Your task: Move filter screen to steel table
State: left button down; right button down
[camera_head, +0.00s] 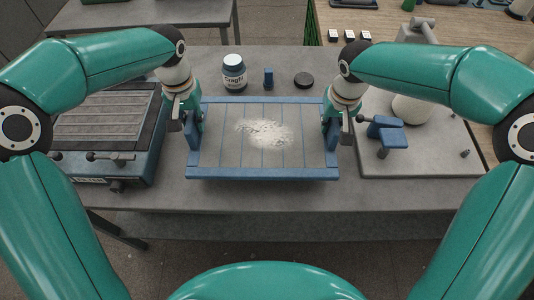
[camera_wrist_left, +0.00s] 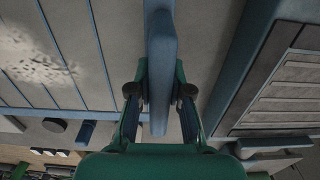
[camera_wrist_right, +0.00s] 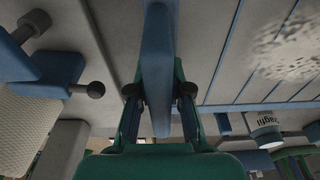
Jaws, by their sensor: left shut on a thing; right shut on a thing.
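The filter screen (camera_head: 300,172) is a blue-framed rectangular panel with several thin bars and a patch of whitish powder near its middle. It is over the grey steel table (camera_head: 230,195) in the head view; I cannot tell whether it touches the table. My left gripper (camera_head: 192,125) is shut on the screen's left side rail, which runs between its fingers in the left wrist view (camera_wrist_left: 160,90). My right gripper (camera_head: 335,122) is shut on the right side rail, seen between its fingers in the right wrist view (camera_wrist_right: 157,85). The fingertips are partly hidden in the head view.
A blue-framed machine with a slatted top (camera_head: 105,115) stands at the left. A labelled jar (camera_head: 234,73), a small blue block (camera_head: 268,77) and a black disc (camera_head: 303,80) sit behind the screen. A grey plate with blue clamp (camera_head: 385,130) is at the right.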

pick_arm(q)
jog(key=shift+f, duration=0.4)
pick_arm(e)
jog(key=shift+f, duration=0.4)
pick_arm(q)
jog(key=shift+f+b, duration=0.15)
jog(key=shift+b, duration=0.15)
pick_arm(e)
jog(key=shift+f, duration=0.15)
